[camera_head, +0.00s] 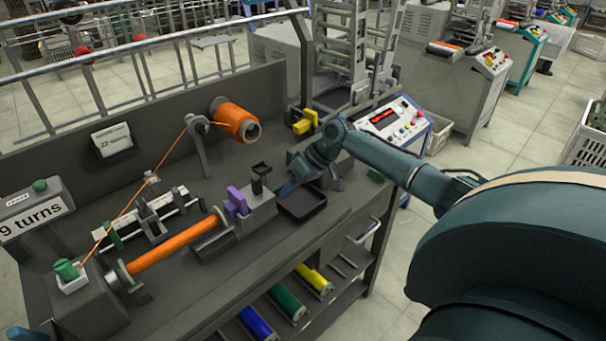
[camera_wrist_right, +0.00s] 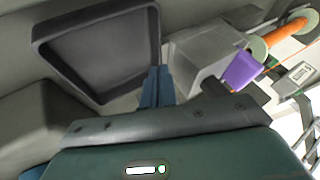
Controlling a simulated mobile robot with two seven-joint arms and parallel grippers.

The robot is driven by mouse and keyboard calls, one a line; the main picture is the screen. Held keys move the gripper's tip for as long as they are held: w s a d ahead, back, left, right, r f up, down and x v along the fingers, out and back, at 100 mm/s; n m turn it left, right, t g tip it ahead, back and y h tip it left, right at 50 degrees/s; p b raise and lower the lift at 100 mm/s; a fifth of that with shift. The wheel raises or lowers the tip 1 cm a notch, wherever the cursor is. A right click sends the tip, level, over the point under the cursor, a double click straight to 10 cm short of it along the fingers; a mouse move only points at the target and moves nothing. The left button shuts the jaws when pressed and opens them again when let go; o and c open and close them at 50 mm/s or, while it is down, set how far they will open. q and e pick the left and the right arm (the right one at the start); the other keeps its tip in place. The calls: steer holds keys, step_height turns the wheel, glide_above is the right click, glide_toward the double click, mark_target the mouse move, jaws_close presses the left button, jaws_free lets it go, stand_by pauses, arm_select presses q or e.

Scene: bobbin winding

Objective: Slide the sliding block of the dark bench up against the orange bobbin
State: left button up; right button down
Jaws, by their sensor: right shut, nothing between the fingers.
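The dark bench (camera_head: 185,292) carries the orange bobbin (camera_head: 172,248), lying level between the left head and the grey sliding block (camera_head: 262,214), which has a purple lever (camera_head: 237,199). The block stands at the bobbin's right end; I cannot tell whether they touch. In the wrist view the block (camera_wrist_right: 205,62), lever (camera_wrist_right: 241,70) and bobbin (camera_wrist_right: 288,32) show at upper right. My right gripper (camera_head: 288,189) is shut and empty beside the block's right end; its blue fingers (camera_wrist_right: 157,88) are close to it, contact unclear. A blue tip (camera_head: 17,333) at the lower left may be my left gripper.
A black tray (camera_head: 303,212) lies right of the block, near my right fingers. Behind are an orange thread spool (camera_head: 238,124) on an arm and a white scale (camera_head: 125,218). A control panel (camera_head: 388,118) stands at the right. Colored rolls lie on the shelf below.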

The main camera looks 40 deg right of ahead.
steer(key=shift+s+a+r, duration=0.1)
steer(key=shift+s+a, duration=0.05)
steer(key=shift+a, duration=0.75)
arm_select(q)
steer(key=shift+s+a+f, duration=0.15)
steer(key=shift+s+a, duration=0.05)
steer(key=shift+a, duration=0.1)
arm_select(e)
steer(key=shift+a, duration=0.15)
